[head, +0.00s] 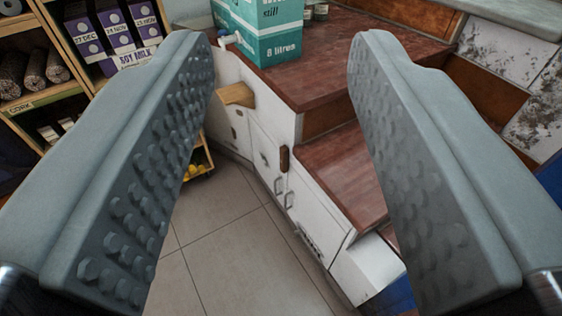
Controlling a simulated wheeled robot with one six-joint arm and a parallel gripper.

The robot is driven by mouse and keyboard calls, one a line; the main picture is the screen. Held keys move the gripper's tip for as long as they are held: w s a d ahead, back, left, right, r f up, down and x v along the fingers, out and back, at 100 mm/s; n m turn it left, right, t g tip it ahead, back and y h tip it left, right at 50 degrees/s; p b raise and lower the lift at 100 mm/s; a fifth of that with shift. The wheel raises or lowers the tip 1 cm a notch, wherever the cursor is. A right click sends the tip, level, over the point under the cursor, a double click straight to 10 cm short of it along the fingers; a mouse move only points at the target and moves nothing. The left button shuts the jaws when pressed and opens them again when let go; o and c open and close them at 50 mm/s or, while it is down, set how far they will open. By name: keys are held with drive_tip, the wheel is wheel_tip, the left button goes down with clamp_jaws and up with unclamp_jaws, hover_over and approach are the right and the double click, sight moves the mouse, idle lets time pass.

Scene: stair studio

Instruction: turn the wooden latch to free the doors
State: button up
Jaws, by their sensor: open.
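My gripper (281,52) is open and empty, its two grey studded fingers spread wide at the left and right. Between and beyond them is a white stepped cabinet under reddish-brown treads. A small dark-brown wooden latch (284,158) stands upright on its front, near the edge where two white doors meet. The left door (264,155) and the right door (308,208) look shut, with small metal handles below the latch. A lighter wooden block (237,95) sticks out from the cabinet front further back. My gripper touches none of these.
A teal water carton (262,30) with a tap stands on the upper tread (345,65). A wooden shelf (45,100) with purple boxes and cork rolls is at the left. The tiled floor (222,240) before the doors is clear.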

drive_tip(key=shift+w, duration=0.25)
drive_tip(key=c, duration=0.7)
drive_tip(key=w+f+m, duration=0.1)
drive_tip(key=w, duration=0.2)
drive_tip(key=w+a+m, duration=0.1)
drive_tip(key=w, duration=0.3)
drive_tip(key=w+f+m, duration=0.1)
drive_tip(key=w, duration=0.3)
drive_tip(key=shift+w+a+f+m+y, duration=0.15)
drive_tip(key=shift+a+f+m+y, duration=0.15)
drive_tip(key=shift+a+m, duration=0.1)
clamp_jaws()
drive_tip(key=w+a+f+m+h, duration=0.15)
drive_tip(key=w+f+m, duration=0.45)
drive_tip(key=w+f, duration=0.6)
drive_tip(key=w+a+f+m+h, duration=0.1)
drive_tip(key=w+f+m+h, duration=0.1)
drive_tip(key=w+f+m, duration=0.7)
drive_tip(key=w+f+m+g+h, duration=0.2)
drive_tip(key=w+f+m+h, duration=0.15)
drive_tip(key=f, duration=1.35)
drive_tip(key=w+f+m+g+h, duration=0.25)
drive_tip(key=w+f, duration=0.25)
drive_tip(key=f, duration=1.1)
drive_tip(key=s+f+m+h, duration=0.2)
drive_tip(key=s+f, duration=0.3)
drive_tip(key=f, duration=0.7)
drive_tip(key=shift+f+h, duration=0.2)
drive_tip(key=shift+h, duration=0.65)
